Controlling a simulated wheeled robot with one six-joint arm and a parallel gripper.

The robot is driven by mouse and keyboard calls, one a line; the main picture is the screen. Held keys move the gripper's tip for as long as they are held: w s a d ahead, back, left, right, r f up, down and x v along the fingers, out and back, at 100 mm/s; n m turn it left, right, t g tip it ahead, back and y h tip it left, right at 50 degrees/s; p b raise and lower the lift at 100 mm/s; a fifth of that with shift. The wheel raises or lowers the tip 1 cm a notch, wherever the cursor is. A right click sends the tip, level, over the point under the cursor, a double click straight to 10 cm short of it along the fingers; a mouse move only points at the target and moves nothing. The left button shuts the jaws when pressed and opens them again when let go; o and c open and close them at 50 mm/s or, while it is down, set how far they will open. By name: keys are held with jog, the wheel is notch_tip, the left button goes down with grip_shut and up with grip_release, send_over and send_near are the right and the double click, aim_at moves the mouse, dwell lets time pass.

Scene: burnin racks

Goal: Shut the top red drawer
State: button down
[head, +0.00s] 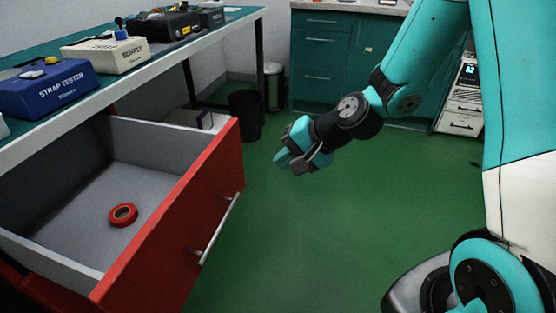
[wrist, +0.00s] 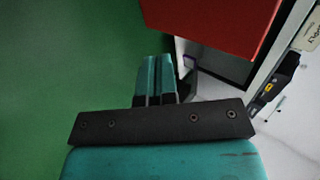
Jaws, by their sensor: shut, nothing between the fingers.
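The red drawer (head: 170,240) is pulled far out from under the bench at the left of the head view. Its front has a silver bar handle (head: 219,230). Inside its grey tray lies a red ring-shaped roll (head: 123,214). My gripper (head: 284,162) is shut and empty, in the air to the right of the drawer's far front corner, apart from it. In the wrist view my gripper (wrist: 157,62) points ahead, with the red drawer front (wrist: 205,22) above and to its right. The handle does not show in the wrist view.
The bench (head: 150,75) above the drawer carries a blue strap tester (head: 48,88), a white supply box (head: 106,53) and a black case (head: 165,27). A black bin (head: 245,115) and teal cabinets (head: 325,60) stand behind. Green floor (head: 330,230) is clear before the drawer.

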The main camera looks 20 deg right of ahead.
aim_at(236, 172)
jog(key=x, duration=0.3)
jog(key=r+b+x, duration=0.1)
jog(key=x, duration=0.2)
jog(key=w+a+x, duration=0.1)
jog(key=x, duration=0.3)
jog(key=shift+a+r, duration=0.1)
jog(key=shift+r, duration=0.25)
jog(key=shift+w+a, duration=0.15)
jog(key=shift+a, duration=0.05)
